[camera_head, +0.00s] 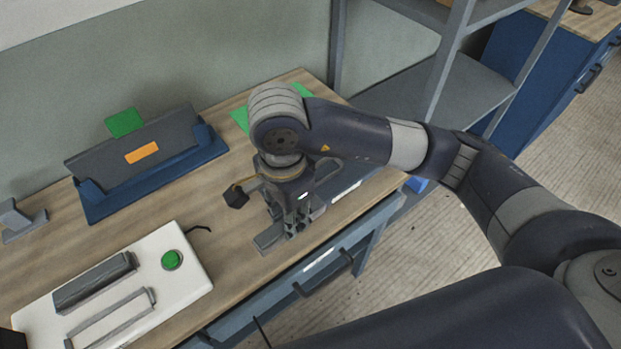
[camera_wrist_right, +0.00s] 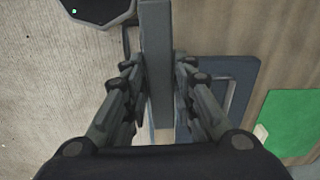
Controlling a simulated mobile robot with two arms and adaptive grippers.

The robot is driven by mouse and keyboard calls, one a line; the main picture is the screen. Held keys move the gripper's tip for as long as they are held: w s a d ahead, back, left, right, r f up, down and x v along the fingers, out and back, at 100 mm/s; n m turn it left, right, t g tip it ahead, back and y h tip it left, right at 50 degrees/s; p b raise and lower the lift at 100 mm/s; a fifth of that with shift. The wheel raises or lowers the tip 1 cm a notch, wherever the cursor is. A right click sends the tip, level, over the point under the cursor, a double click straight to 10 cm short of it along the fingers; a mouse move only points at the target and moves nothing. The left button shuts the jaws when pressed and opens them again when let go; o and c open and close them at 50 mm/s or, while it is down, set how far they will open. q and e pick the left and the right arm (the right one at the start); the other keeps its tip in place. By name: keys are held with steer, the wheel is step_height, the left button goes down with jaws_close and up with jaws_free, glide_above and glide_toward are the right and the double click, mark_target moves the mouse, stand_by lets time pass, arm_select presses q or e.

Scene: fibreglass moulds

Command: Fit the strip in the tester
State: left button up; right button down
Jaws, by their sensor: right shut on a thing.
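The grey strip (camera_wrist_right: 157,60) is a long flat bar. In the right wrist view it stands between the fingers of my right gripper (camera_wrist_right: 160,95), which is shut on it. In the head view my right gripper (camera_head: 293,228) points down over the right part of the bench. A grey flat piece (camera_head: 268,240) shows at its fingertips; I cannot tell whether it is the strip's end. The tester (camera_head: 195,290) is a white base at the front left, with a green button (camera_head: 172,260) and grey slotted bars (camera_head: 95,282). My gripper is apart from it. My left gripper is not seen.
A blue stand (camera_head: 160,178) with a dark panel and orange label sits at the back of the wooden bench (camera_head: 240,275). A small grey bracket (camera_head: 20,222) is at the far left. Grey shelving (camera_head: 425,95) stands to the right. Bench between tester and gripper is mostly clear.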

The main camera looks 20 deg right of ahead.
steer(key=shift+w, duration=0.25)
steer(key=w+d+p, duration=0.2)
steer(key=w, duration=0.2)
steer(key=w+d+f+p, duration=0.1)
steer(key=w+d, duration=0.2)
steer(key=w, duration=0.1)
steer(key=w+d+p, duration=0.2)
steer(key=w+d, duration=0.1)
steer(key=w, duration=0.2)
steer(key=shift+d+f+p, duration=0.15)
steer(key=shift+f+p, duration=0.1)
steer(key=shift+p, duration=0.05)
step_height(320, 180, down, 3)
steer(key=shift+f+p, duration=0.1)
steer(key=shift+p, duration=0.95)
steer(key=shift+f, duration=0.2)
steer(key=shift+w+f, duration=0.1)
steer(key=shift+f+b, duration=0.1)
steer(key=shift+b, duration=0.25)
steer(key=c, duration=1.3)
jaws_free()
